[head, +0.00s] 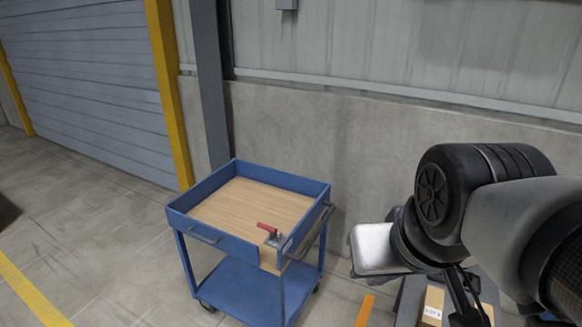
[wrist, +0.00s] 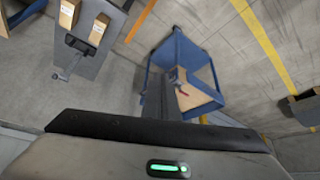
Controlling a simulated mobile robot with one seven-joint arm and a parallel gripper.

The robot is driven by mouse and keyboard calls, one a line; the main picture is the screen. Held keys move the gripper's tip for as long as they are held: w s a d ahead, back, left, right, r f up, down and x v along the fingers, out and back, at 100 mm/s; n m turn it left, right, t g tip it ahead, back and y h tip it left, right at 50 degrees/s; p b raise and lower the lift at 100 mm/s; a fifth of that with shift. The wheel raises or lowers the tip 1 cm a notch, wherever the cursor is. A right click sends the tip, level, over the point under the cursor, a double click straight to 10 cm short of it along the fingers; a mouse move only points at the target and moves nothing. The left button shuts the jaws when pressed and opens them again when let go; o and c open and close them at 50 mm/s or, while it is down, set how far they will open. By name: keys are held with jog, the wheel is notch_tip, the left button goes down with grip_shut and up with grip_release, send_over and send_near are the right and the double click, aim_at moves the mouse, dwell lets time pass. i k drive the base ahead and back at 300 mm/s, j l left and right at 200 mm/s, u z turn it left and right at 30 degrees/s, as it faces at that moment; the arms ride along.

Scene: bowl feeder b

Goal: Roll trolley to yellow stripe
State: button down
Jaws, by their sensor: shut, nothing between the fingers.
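The blue trolley (head: 227,243) stands on the floor near the wall in the head view, with a wood-floored top tray, a lower shelf and a grey push handle (head: 308,235) on its right side. A red-handled clamp-like part (head: 268,229) sits at its front right corner. The trolley also shows in the wrist view (wrist: 197,52). The yellow stripe (head: 32,293) runs along the floor left of the trolley, apart from it; it also shows in the wrist view (wrist: 263,40). My gripper (head: 470,312) is shut and empty, right of the trolley and apart from its handle.
A grey surface with labelled cardboard boxes (head: 432,306) lies below my arm; the boxes also show in the wrist view (wrist: 98,28). An orange floor strip (head: 365,311) lies between it and the trolley. A concrete wall (head: 370,150) stands behind. Floor left of the trolley is clear.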

aim_at(240, 195)
jog(key=i+j+z, duration=0.1)
jog(key=j, duration=0.3)
jog(key=i+j+z, duration=0.1)
jog(key=j, duration=0.8)
jog(key=i+j+z, duration=0.25)
jog(key=i, duration=0.25)
jog(key=i+j+z, duration=0.3)
jog(key=i, duration=0.15)
jog(key=i+u, duration=0.15)
